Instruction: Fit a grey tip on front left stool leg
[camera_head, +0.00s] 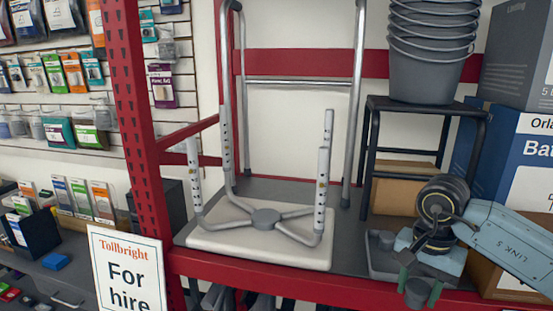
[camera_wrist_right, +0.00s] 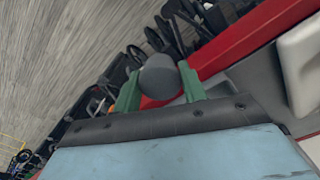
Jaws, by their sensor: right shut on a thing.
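The stool lies upside down on the shelf, its pale seat (camera_head: 270,250) flat and its legs pointing up. The front left stool leg (camera_head: 195,180) is a light metal tube with a row of holes, at the left. In the head view my right gripper (camera_head: 419,284) is at the shelf's front edge, well to the right of the stool. Its green fingers are shut on a grey tip (camera_head: 417,294), a short round piece. The wrist view shows the grey tip (camera_wrist_right: 160,76) between the fingers, with the seat (camera_wrist_right: 302,62) at the right. My left gripper is not in view.
A grey tray (camera_head: 380,268) with small grey pieces sits beside my right gripper. A black step stool (camera_head: 400,153) with stacked buckets (camera_head: 425,70) stands behind. A red post (camera_head: 133,110) and a hire sign (camera_head: 127,270) stand left. A walking frame (camera_head: 361,90) is behind the stool.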

